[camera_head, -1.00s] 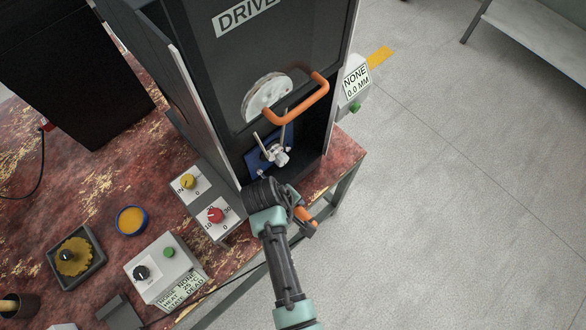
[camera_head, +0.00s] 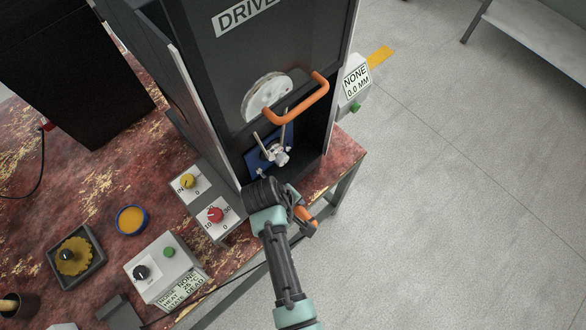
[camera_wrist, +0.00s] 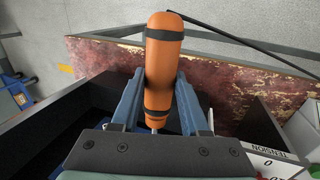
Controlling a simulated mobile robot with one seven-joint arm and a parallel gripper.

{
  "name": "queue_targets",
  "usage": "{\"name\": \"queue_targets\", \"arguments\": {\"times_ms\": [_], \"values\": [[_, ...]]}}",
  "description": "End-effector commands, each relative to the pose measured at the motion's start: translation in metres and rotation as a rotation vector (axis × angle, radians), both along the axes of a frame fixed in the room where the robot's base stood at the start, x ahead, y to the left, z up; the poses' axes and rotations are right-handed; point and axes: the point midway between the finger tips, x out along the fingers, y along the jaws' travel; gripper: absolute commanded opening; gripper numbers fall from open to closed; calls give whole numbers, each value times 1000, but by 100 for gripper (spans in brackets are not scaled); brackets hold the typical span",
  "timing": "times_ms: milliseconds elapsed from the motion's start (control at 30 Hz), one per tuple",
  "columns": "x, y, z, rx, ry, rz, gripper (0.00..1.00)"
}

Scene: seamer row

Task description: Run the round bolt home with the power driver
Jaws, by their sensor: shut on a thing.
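The power driver (camera_wrist: 160,70) is orange with black bands, and my gripper (camera_wrist: 157,105) is shut on it in the wrist view. In the head view the driver's orange end (camera_head: 306,214) shows beside my wrist, just in front of the open bay of the black cabinet. A silver metal fitting (camera_head: 276,154) sits on a blue plate (camera_head: 258,160) inside the bay, beyond my gripper. I cannot make out the round bolt; my gripper and the driver hide part of the bay.
The cabinet's raised door has an orange handle (camera_head: 300,100) above the bay. Boxes with a yellow knob (camera_head: 187,181) and a red knob (camera_head: 215,215) stand close left of my wrist. A blue-rimmed dish (camera_head: 131,220) and a dark tray (camera_head: 77,257) lie further left.

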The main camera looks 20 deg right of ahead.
Motion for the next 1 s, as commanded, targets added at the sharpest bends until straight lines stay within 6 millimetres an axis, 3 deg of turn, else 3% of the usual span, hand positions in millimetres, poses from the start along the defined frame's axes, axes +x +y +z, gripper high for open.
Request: {"name": "queue_targets", "arguments": {"times_ms": [533,1000], "values": [[7,2,5,2,-20,11,0],[-22,-8,4,1,-8,4,0]]}}
